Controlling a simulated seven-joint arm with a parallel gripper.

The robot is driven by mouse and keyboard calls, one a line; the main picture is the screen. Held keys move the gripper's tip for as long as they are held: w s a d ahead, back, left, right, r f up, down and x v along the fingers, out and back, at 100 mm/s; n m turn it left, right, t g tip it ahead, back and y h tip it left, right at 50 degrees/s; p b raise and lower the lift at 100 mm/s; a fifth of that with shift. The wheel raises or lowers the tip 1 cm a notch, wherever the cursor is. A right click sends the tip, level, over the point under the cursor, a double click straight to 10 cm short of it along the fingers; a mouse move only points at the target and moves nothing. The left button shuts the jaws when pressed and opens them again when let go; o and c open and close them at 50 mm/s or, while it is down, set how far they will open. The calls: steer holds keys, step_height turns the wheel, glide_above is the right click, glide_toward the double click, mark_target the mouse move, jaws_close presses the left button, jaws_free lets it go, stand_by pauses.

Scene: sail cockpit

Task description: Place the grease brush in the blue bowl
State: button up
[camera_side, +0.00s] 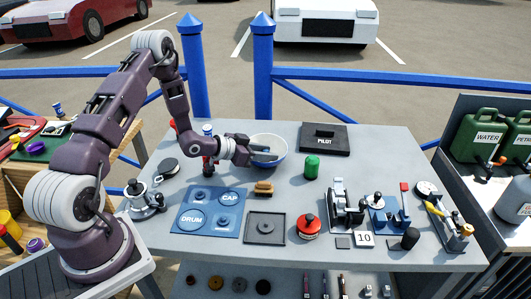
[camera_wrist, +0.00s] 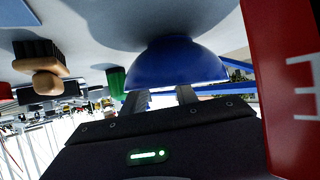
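The blue bowl (camera_side: 281,146), white inside, stands at the back middle of the grey table. It also shows in the wrist view, upside down, just beyond the fingers (camera_wrist: 175,65). A brush with a wooden back and dark bristles (camera_side: 264,187), probably the grease brush, lies on the table in front of the bowl. It shows at the left of the wrist view (camera_wrist: 40,65). My gripper (camera_side: 272,156) is low at the bowl's near left side, fingers apart, with nothing seen between them. I cannot tell whether it touches the bowl.
A red item with white lettering (camera_wrist: 295,80) is close beside my gripper. A green can (camera_side: 312,166) stands right of the bowl, a black PILOT case (camera_side: 320,140) behind. The blue DRUM/CAP tray (camera_side: 208,212) and a grey tray (camera_side: 265,228) lie in front.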

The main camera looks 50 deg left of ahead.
steer(key=r+v, duration=0.1)
steer(key=v, duration=1.1)
steer(key=s+d+r+n+g+y, duration=0.1)
steer(key=s+d+r+g+y, duration=0.15)
steer(key=r, duration=0.55)
steer(key=s+d+r+g+y, duration=0.2)
steer(key=s+d+r+y, duration=0.1)
steer(key=r, duration=0.4)
steer(key=s+d+r+g+h, duration=0.1)
steer(key=s+d+r, duration=0.1)
steer(key=s+d, duration=0.4)
steer(key=s+d+r+n+g+h, duration=0.1)
steer(key=s+d, duration=0.5)
steer(key=s, duration=0.6)
steer(key=shift+r+h, duration=0.4)
steer(key=shift+h, duration=0.15)
